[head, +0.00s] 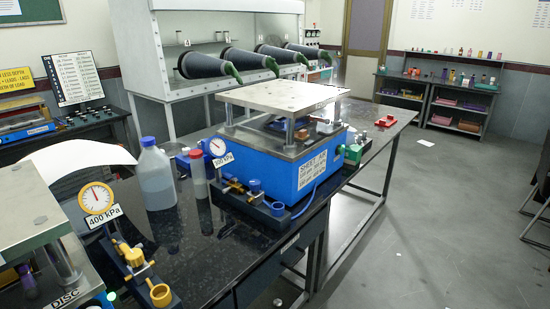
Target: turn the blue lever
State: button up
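A blue press (282,173) with a silver top plate stands on the black bench, with a "SHEET" label on its front. On a dark block at its front left corner is a small blue lever-like handle (254,186) on a brass-coloured fitting. A blue ring-shaped cup (278,209) sits to the right of it on the same block. The handle is small, so its exact angle is hard to tell. A gauge (217,147) marked in kPa stands just behind it. My gripper is not in view.
At the left, a similar press has yellow fittings (134,256) and a 400 kPa gauge (97,198). The grey floor (420,230) at the right is mostly clear.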

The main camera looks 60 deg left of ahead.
aim_at(229, 176)
jog(key=i, duration=1.5)
jog(key=u, duration=3.65)
jog(key=i, duration=1.65)
